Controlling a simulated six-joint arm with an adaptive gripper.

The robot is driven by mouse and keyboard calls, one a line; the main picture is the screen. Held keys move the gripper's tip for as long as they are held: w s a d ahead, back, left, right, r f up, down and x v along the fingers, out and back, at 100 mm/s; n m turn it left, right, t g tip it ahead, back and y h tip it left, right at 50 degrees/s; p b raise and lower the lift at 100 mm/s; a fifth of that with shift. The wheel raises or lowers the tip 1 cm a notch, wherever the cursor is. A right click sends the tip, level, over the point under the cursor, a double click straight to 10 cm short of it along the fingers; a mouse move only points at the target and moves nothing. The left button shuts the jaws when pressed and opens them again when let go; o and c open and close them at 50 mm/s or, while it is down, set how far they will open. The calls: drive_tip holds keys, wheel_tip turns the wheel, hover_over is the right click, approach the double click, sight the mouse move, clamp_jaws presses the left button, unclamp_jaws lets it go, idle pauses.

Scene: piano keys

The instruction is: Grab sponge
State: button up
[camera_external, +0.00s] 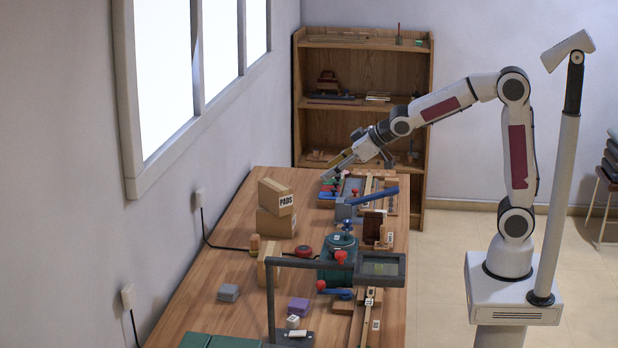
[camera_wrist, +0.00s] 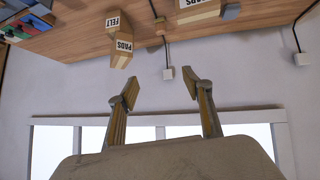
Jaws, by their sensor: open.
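No thing in view is clearly a sponge. Two small blocks on the bench could be one: a purple block (camera_external: 298,306) near the front middle and a grey block (camera_external: 228,292) to its left. My gripper (camera_external: 335,171) is at the far end of the bench, above the workpieces there and well away from both blocks. In the wrist view my gripper (camera_wrist: 160,91) is open, with nothing between its fingers. That view faces the wall and window, upside down.
Cardboard boxes (camera_external: 276,223) stand on the wooden bench (camera_external: 228,260) by the wall. A teal canister (camera_external: 338,262) and a dark frame (camera_external: 330,264) stand up mid-bench. Fixtures crowd the right edge.

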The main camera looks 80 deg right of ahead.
drive_tip(key=w+d+f+t, duration=0.15)
drive_tip(key=w+f, duration=0.25)
drive_tip(key=w, duration=0.5)
drive_tip(key=n+t+y, duration=0.1)
drive_tip(key=t+y, duration=0.1)
drive_tip(key=y, duration=0.1)
hover_over(258, 236)
drive_tip(key=s, duration=0.2)
wheel_tip(258, 236, down, 16)
drive_tip(key=shift+w+r, duration=0.1)
drive_tip(key=shift+w, duration=0.1)
drive_tip(key=shift+f, duration=1.75)
drive_tip(key=shift+f, duration=1.8)
drive_tip(key=shift+x, duration=1.45)
